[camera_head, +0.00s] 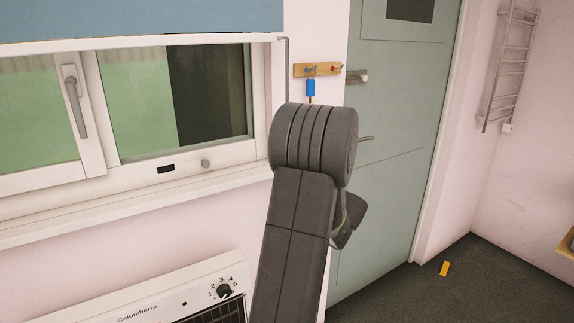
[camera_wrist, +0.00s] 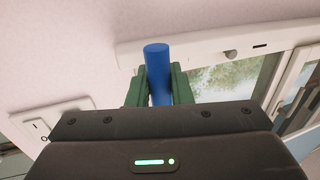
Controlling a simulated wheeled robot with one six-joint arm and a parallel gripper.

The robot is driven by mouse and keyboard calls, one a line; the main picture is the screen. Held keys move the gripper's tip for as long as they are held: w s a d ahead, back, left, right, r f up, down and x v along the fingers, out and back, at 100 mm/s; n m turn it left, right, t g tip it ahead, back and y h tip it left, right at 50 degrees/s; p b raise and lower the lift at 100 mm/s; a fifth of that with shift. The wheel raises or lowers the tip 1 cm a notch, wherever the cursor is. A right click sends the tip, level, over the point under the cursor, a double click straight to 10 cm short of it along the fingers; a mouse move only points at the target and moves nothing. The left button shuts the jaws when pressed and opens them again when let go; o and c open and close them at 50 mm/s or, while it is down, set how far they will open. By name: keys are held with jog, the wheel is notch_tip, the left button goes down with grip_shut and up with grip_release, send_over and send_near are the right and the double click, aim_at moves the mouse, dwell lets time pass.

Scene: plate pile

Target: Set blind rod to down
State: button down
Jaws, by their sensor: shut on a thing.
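In the wrist view, my gripper (camera_wrist: 160,78) has its green fingers shut on a blue cylinder (camera_wrist: 157,55), which stands out past the fingertips. It looks like the handle of the blind rod, but its far end is hidden. The blue blind (camera_head: 140,18) covers the top of the window. A thin grey rod (camera_head: 287,65) hangs at the window's right edge and goes out of sight behind my arm.
The window frame (camera_head: 190,172) has a round knob (camera_head: 205,163). A hook rack (camera_head: 318,69) with a hanging blue tag (camera_head: 310,88) is on the wall beside the green door (camera_head: 395,150). A heater (camera_head: 150,295) stands below the window. A yellow block (camera_head: 444,268) lies on the floor.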

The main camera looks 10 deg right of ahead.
notch_tip(320, 180, down, 25)
jog(key=b, duration=1.2)
jog(key=shift+r, duration=0.15)
jog(key=shift+s, duration=0.1)
jog(key=c, duration=1.3)
grip_release()
jog(key=shift+c, duration=0.2)
jog(key=shift+d, duration=0.1)
jog(key=p+v, duration=0.1)
jog(key=v, duration=1.2)
jog(key=shift+s, duration=0.35)
jog(key=shift+d, duration=0.1)
